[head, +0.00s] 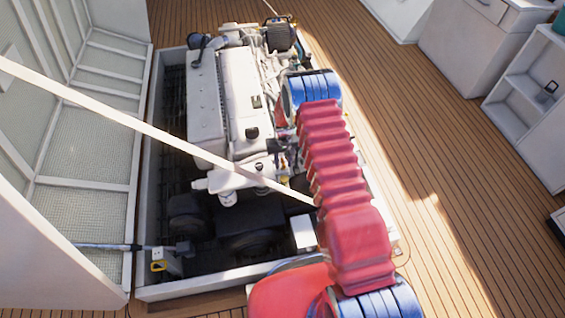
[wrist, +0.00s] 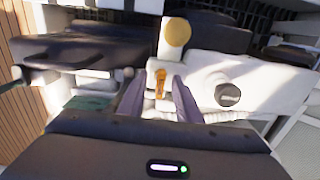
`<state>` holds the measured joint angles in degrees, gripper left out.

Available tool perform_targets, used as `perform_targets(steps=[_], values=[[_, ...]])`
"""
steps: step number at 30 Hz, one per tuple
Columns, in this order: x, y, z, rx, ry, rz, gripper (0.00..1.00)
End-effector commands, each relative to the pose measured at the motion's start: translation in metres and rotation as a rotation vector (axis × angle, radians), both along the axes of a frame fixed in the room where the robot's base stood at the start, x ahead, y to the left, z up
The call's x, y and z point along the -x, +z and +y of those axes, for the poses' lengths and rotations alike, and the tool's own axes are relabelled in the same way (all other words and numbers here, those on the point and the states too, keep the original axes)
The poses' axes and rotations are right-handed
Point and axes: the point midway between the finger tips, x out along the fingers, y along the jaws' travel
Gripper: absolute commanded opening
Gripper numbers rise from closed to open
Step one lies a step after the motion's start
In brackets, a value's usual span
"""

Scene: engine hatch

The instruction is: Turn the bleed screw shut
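A small brass-orange piece, likely the bleed screw (wrist: 161,84), stands upright near the middle of the wrist view, among white engine parts. My gripper (wrist: 158,92) shows there as two dark fingers, set apart with a gap between them. The brass piece appears in line with this gap. I cannot tell whether it is between the fingertips or just beyond them, and no finger visibly touches it. In the head view my red-sleeved arm reaches over the right side of the white engine (head: 240,95) and hides the screw and most of the gripper.
In the wrist view a yellow disc (wrist: 177,32) lies beyond the screw, and a white part with a black cap (wrist: 228,95) is close on the right. The engine sits in a white-rimmed hatch (head: 215,278). A pale bar (head: 150,128) crosses over it. Wooden deck (head: 440,220) is clear at right.

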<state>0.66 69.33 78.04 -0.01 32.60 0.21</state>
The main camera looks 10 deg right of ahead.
Motion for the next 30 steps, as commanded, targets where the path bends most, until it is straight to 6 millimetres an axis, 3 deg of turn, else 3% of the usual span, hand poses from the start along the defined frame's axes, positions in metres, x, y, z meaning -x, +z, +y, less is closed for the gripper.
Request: perform_targets(steps=[5,11,30], values=[[0.0,0.003,0.0,0.0,0.0,0.0,0.31],[-0.001,0.02,0.0,0.0,0.0,-0.002,0.31],[-0.001,0.114,0.0,0.0,0.0,-0.002,0.31]])
